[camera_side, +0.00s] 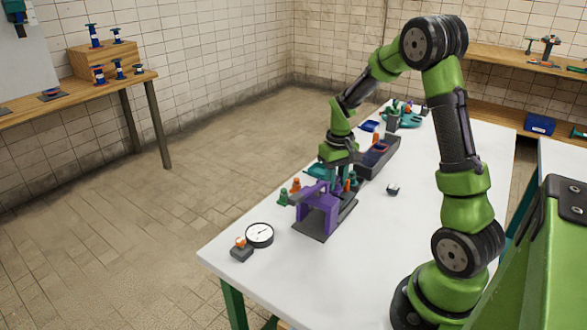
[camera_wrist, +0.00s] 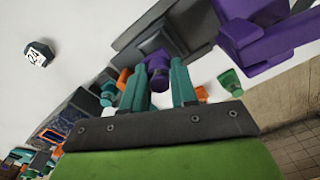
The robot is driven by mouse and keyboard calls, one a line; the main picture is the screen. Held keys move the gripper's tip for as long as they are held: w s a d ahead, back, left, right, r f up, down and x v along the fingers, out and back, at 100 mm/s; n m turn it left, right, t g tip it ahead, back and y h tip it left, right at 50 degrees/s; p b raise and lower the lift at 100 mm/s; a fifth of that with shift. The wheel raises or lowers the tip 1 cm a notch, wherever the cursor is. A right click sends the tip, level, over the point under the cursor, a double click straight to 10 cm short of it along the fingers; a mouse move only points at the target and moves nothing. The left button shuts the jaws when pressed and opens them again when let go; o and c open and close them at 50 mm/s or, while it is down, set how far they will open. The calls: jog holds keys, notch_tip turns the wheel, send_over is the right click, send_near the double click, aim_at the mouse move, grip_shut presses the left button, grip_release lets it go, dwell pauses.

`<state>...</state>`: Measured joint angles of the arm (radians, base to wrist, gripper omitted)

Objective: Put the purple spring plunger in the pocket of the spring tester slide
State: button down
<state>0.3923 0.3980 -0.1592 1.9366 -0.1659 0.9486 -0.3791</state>
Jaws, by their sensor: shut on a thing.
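My gripper (camera_side: 336,178) is low over the table, just behind the purple-framed spring tester (camera_side: 318,212). In the wrist view my gripper's teal fingers (camera_wrist: 162,88) are shut on the purple spring plunger (camera_wrist: 158,77), and only part of it shows between them. The tester's purple frame also shows in the wrist view (camera_wrist: 262,38), up and to the right of the fingers. A dark grey block on the tester base, seemingly the slide (camera_wrist: 160,42), lies just beyond the plunger. Its pocket is hidden or too small to make out. I cannot tell whether the plunger touches the slide.
Green (camera_side: 283,197) and orange (camera_side: 296,186) plungers stand left of the tester. A dark tray (camera_side: 366,170) lies behind my gripper. A dial gauge (camera_side: 260,235) is at the front, and a small number block (camera_side: 393,190) is at right. The table's right side is mostly clear.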

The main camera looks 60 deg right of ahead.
jog(key=shift+f, duration=1.75)
jog(key=shift+f, duration=0.1)
jog(key=c, duration=0.9)
grip_release()
